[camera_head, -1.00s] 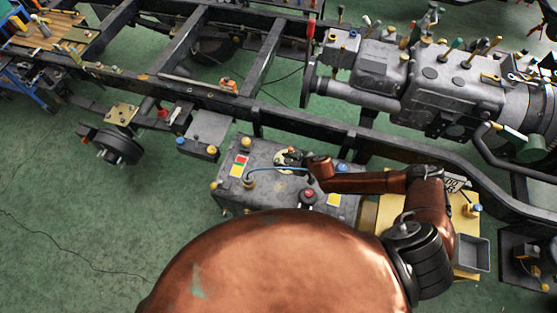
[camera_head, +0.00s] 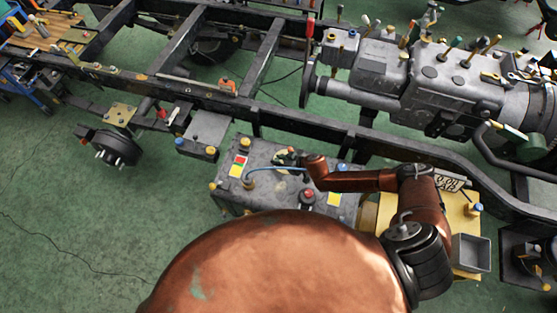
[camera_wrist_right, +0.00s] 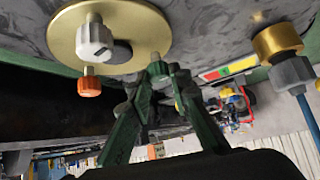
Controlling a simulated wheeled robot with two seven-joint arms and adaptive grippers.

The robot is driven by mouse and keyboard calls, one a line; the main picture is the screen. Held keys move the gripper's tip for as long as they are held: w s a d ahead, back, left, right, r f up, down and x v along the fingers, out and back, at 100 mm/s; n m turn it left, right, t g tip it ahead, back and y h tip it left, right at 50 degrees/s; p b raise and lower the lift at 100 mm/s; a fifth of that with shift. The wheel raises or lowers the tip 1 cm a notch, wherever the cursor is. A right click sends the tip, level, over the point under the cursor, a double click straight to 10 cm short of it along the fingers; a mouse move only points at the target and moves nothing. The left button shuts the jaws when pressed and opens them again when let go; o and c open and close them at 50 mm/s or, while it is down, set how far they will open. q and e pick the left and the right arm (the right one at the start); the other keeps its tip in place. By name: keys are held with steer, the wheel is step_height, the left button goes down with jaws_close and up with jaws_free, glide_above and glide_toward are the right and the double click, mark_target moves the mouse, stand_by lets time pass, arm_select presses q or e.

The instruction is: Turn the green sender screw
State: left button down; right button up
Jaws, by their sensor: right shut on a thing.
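The green sender screw (camera_wrist_right: 157,66) stands on the round brass sender plate (camera_wrist_right: 125,18) in the right wrist view. My right gripper (camera_wrist_right: 160,78) is shut on the screw, with its green fingertips close around it. A white-grey screw (camera_wrist_right: 94,38) and an orange screw (camera_wrist_right: 89,84) are on the left of the same plate. In the head view my right gripper (camera_head: 291,155) is over the sender plate (camera_head: 279,158) on the grey tank (camera_head: 225,182), and the small screw is largely hidden there. My left gripper is not in view.
A red knob (camera_head: 308,195) is on the tank top. The black chassis rail (camera_head: 300,118) passes just behind the tank. Green floor (camera_head: 120,220) is clear at the left.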

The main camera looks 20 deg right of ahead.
jaws_close()
